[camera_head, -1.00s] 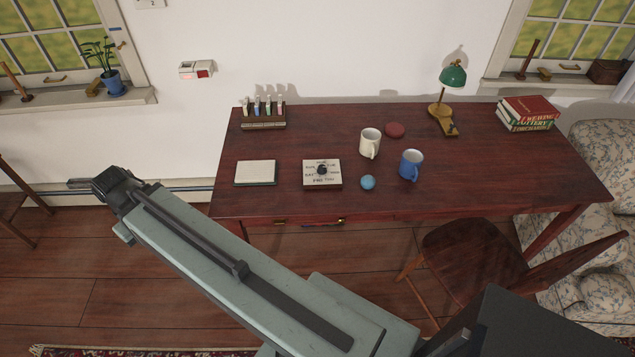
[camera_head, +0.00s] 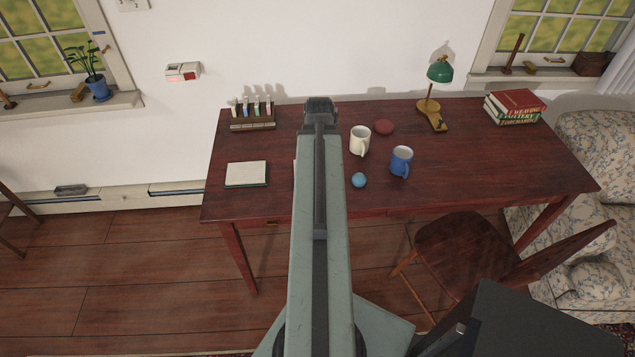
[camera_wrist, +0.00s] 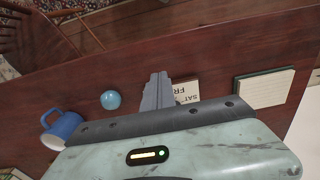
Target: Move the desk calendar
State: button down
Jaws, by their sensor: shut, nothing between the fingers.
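The desk calendar (camera_wrist: 187,91), a pale flat block printed with day letters, lies on the dark red desk (camera_head: 530,160). In the wrist view it shows partly behind my fingers. In the head view my arm hides nearly all of it. My gripper (camera_head: 320,103) is over the desk in the head view, its arm reaching straight ahead. In the wrist view its fingers (camera_wrist: 158,88) are shut and empty, above and beside the calendar in the picture; I cannot tell the height or any contact.
A notepad (camera_head: 246,174) lies left of my arm. A rack (camera_head: 253,123), lamp (camera_head: 432,108) and books (camera_head: 515,107) are farther back.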

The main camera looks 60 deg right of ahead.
notch_tip(320, 180, down, 10)
jog(key=b, duration=1)
jog(key=shift+f, duration=0.2)
jog(key=w+d, duration=0.2)
jog(key=d, duration=0.1)
jog(key=shift+w+d+r, duration=0.1)
jog(key=shift+w+r, duration=0.1)
jog(key=shift+r, duration=0.1)
jog(key=w+d, duration=0.5)
jog(key=d, duration=0.2)
jog(key=w+d, duration=0.5)
jog(key=d, duration=0.3)
jog(key=w+d, duration=0.6)
jog(key=d, duration=0.1)
jog(key=shift+d, duration=0.25)
jog(key=shift+a, duration=0.1)
